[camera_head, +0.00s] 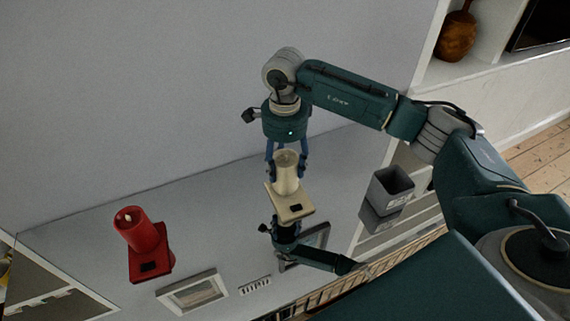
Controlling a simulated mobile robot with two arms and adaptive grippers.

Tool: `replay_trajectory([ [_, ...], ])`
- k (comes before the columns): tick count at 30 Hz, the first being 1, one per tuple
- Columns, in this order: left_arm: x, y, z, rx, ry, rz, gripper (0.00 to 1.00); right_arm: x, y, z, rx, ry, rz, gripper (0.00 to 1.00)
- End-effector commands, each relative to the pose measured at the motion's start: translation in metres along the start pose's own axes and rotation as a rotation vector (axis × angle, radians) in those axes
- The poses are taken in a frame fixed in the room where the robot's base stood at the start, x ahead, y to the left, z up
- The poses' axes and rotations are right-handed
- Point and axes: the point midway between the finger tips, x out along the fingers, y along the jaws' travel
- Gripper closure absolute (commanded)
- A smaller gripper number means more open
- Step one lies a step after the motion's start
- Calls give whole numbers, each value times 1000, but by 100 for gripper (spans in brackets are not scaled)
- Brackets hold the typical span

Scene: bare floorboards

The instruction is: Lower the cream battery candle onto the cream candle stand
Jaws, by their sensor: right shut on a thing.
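The cream battery candle (287,174) is upright between the fingers of my right gripper (287,172), which is shut on it and points down from above. The cream candle stand (294,210) is directly below, a pale square plate with a dark rectangle on its front. The candle's lower end overlaps the stand in the picture; I cannot tell whether it touches or hangs just above. My left gripper is not in view.
A red candle (135,229) stands on a red stand (150,266) at left. A grey open box (391,184) is at right. A framed picture (193,292) and a small vent-like item (255,286) lie in front. The surface looks glossy, with dark reflections below my gripper. A wall rises behind.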

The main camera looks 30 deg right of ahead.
Motion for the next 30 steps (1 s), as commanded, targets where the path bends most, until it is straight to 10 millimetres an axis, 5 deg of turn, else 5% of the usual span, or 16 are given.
replay_trajectory([
  [24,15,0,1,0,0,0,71,17,0,0,0,0,-1,83],
  [25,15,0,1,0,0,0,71,17,0,0,0,0,-1,45],
  [28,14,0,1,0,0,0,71,16,0,0,0,0,-1,25],
  [30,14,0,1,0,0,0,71,16,0,0,0,0,-1,25],
])
